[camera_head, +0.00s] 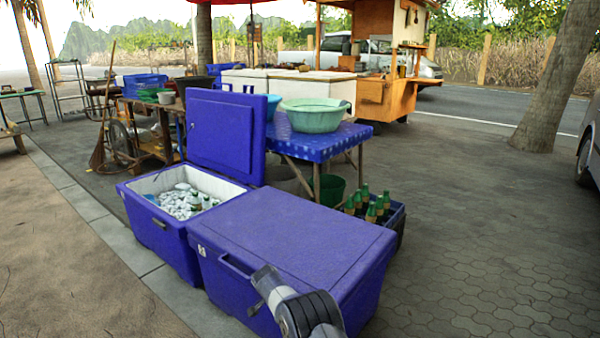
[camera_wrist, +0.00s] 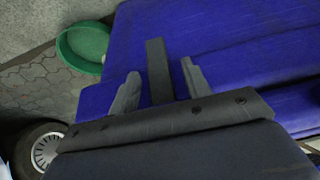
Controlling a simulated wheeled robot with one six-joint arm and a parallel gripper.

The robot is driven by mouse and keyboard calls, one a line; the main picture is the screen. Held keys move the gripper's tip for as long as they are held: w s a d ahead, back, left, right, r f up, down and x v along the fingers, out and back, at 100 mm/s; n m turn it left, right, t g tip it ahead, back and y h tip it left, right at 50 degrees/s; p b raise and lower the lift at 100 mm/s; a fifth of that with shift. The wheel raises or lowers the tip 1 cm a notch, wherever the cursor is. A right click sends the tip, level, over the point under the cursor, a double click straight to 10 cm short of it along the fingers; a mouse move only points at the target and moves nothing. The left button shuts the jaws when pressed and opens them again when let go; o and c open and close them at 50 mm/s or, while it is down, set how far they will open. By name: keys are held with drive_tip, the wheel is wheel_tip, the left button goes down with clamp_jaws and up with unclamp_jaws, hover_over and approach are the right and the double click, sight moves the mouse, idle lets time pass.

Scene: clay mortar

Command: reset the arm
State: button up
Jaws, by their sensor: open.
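No held object is visible between the fingers. A blue surface (camera_wrist: 230,45) fills much of the view beyond them.
An open blue cooler (camera_head: 160,235) with ice stands left of the closed one. Behind are a blue table (camera_head: 335,138) with a green basin (camera_head: 314,117) and a bottle crate (camera_head: 398,218). A wheel (camera_wrist: 45,150) shows in the wrist view. Paving at right is clear.

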drive_tip(key=shift+f+b, duration=0.1)
drive_tip(key=shift+b, duration=0.2)
drive_tip(key=p+v, duration=0.3)
drive_tip(key=v, duration=0.8)
drive_tip(key=w+d+f+y+p, duration=0.1)
drive_tip(key=f+p, duration=0.1)
drive_tip(key=f, duration=0.2)
drive_tip(key=w+d+f+t+y+p, duration=0.1)
drive_tip(key=w+d+f+p, duration=0.1)
drive_tip(key=f, duration=0.3)
drive_tip(key=shift+f+m+t, duration=0.3)
drive_tip(key=shift+y+p, duration=0.3)
drive_tip(key=shift+p, duration=0.2)
drive_tip(key=shift+f+t+y+p, duration=0.2)
drive_tip(key=shift+t+y+p, duration=0.1)
drive_tip(key=shift+p, duration=0.3)
